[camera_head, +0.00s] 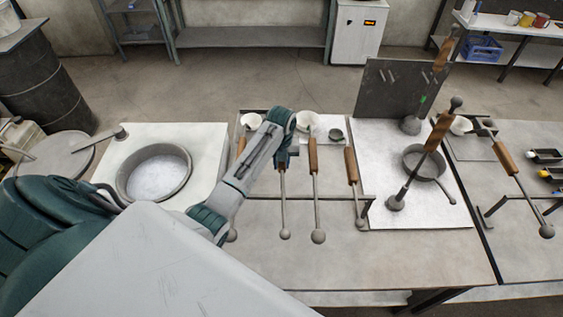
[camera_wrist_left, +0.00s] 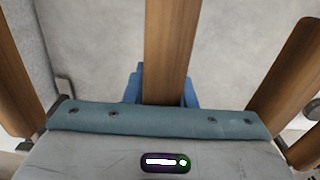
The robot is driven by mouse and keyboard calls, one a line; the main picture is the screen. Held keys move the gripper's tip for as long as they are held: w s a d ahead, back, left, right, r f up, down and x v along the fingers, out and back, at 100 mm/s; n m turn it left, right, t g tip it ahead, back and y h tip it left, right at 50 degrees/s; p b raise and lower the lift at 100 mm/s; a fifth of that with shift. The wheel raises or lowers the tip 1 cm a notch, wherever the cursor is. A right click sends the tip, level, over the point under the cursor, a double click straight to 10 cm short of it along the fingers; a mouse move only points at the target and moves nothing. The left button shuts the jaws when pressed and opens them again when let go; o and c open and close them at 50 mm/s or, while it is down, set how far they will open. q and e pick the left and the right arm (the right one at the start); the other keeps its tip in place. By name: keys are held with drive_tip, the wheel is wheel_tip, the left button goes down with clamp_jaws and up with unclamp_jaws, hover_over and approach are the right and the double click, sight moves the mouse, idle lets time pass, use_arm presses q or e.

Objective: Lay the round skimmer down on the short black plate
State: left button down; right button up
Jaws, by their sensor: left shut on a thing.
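My left gripper (camera_head: 284,160) reaches over the row of long-handled tools. In the left wrist view its blue fingers (camera_wrist_left: 160,88) are shut on a brown wooden handle (camera_wrist_left: 168,50). In the head view the gripper hides much of that handle; the tool's thin shaft (camera_head: 283,203) hangs below, ending in a small round grey tip (camera_head: 285,234). I cannot tell from its shape whether this is the round skimmer. A dark upright plate (camera_head: 385,88) stands at the back right; I cannot tell which surface is the short black plate. My right gripper is not in view.
Neighbouring wooden handles flank the grip closely: one on the right (camera_head: 313,156) and another further right (camera_head: 351,165). A round pot (camera_head: 154,174) stands at left. A small pan (camera_head: 424,161) and a leaning tool (camera_head: 438,132) stand at right.

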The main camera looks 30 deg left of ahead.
use_arm(q)
drive_tip(key=shift+f, duration=0.2)
drive_tip(key=c, duration=1.3)
unclamp_jaws()
drive_tip(key=shift+o, duration=0.9)
drive_tip(key=shift+s, duration=0.1)
